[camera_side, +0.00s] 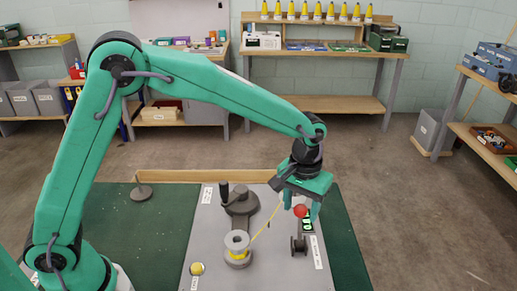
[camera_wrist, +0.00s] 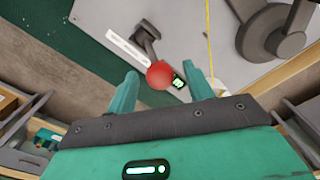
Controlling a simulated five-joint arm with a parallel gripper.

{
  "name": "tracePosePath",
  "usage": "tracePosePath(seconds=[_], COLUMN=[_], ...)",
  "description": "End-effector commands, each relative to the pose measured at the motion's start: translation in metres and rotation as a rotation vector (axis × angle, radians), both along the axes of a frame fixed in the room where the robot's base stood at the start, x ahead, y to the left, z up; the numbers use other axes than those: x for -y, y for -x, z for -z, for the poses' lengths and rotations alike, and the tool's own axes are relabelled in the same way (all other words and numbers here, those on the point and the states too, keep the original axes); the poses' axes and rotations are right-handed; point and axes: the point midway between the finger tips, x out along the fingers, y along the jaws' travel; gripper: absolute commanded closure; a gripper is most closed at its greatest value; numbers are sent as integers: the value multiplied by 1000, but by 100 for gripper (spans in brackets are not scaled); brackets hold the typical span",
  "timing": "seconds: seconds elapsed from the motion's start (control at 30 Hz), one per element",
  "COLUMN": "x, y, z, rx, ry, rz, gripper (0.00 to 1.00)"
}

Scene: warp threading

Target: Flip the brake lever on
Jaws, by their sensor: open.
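The brake lever has a red ball knob (camera_side: 301,211) above a dark bracket (camera_side: 299,244) on the right of the grey plate. In the wrist view the red knob (camera_wrist: 160,75) is close to the camera, with its dark stem (camera_wrist: 148,38) behind it. My gripper (camera_side: 301,204) points down over the lever. In the wrist view my gripper (camera_wrist: 162,80) is open, with one finger on each side of the knob. I cannot tell whether either finger touches it. A small display with green digits (camera_side: 307,225) is beside the lever, partly hidden.
A spool (camera_side: 237,246) and a dark crank (camera_side: 240,202) stand left of the lever. A yellow thread (camera_side: 263,228) runs from the spool up toward my gripper, passing near one finger. A yellow knob (camera_side: 197,268) sits at the plate's front left. A wooden bar (camera_side: 210,176) lies behind.

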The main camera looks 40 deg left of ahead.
Motion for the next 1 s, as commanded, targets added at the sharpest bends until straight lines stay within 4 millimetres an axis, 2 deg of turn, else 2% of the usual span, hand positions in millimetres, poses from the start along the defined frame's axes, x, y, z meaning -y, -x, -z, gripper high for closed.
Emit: tracePosePath(seconds=[0.13,0.17,0.4,0.57,0.73,0.97,1.0], x=[0,0,0,-2,-13,-15,-15], y=[0,0,0,-2,-12,-14,-14], z=[0,0,0,1,7,7,7], rx=[0,0,0,-1,0,2,3], ry=[0,0,0,-1,0,1,1], rz=[0,0,0,-1,-3,-6,-6], gripper=[48,52,100,100,100,100,68])
